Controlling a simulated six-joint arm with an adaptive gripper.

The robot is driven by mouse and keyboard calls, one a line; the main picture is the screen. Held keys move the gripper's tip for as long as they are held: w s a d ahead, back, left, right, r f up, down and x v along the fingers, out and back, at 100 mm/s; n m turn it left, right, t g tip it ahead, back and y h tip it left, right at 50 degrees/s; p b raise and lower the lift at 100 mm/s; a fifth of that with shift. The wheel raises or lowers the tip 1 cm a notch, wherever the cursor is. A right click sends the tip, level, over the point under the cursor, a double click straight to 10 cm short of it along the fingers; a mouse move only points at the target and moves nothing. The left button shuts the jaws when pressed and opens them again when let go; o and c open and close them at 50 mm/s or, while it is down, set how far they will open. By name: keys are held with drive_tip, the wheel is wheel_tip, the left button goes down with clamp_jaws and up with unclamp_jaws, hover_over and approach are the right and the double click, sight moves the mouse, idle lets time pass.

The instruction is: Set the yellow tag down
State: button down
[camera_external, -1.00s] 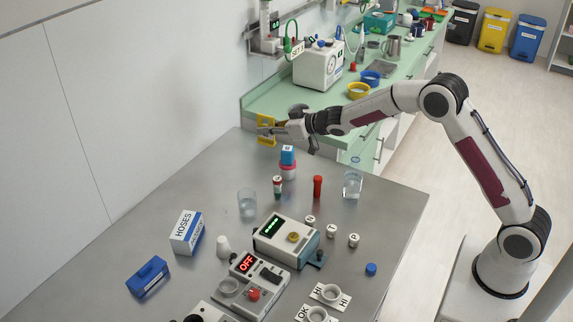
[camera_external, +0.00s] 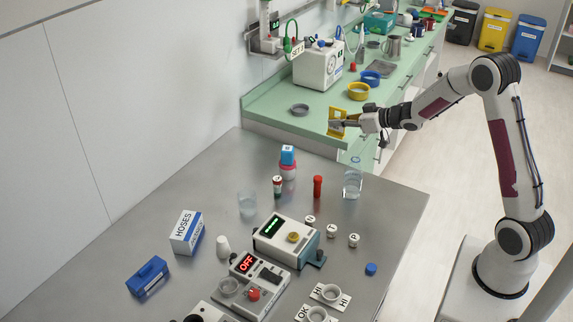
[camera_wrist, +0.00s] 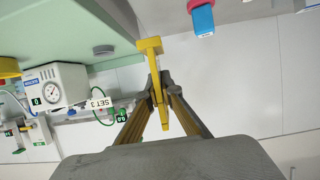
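The yellow tag (camera_external: 336,124) is a flat yellow piece held in my gripper (camera_external: 350,123), over the front edge of the green counter. In the wrist view the yellow tag (camera_wrist: 150,48) stands edge-on between the two fingers of my gripper (camera_wrist: 158,92), which are closed on it. Nothing touches the tag except the fingers, as far as I can see. Its face is mostly turned away in the wrist view.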

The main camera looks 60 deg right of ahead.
sight(343, 134)
drive_tip(key=shift+s+d+f, duration=0.1)
drive_tip(key=shift+s+d, duration=0.25)
drive_tip(key=shift+s, duration=0.45)
drive_tip(key=shift+w+f, duration=0.1)
drive_tip(key=shift+f, duration=2.3)
drive_tip(key=shift+f, duration=3.1)
drive_tip(key=shift+f, duration=1.9)
drive_tip(key=shift+f, duration=0.15)
drive_tip(key=c, duration=2.3)
unclamp_jaws()
drive_tip(key=shift+o, duration=0.3)
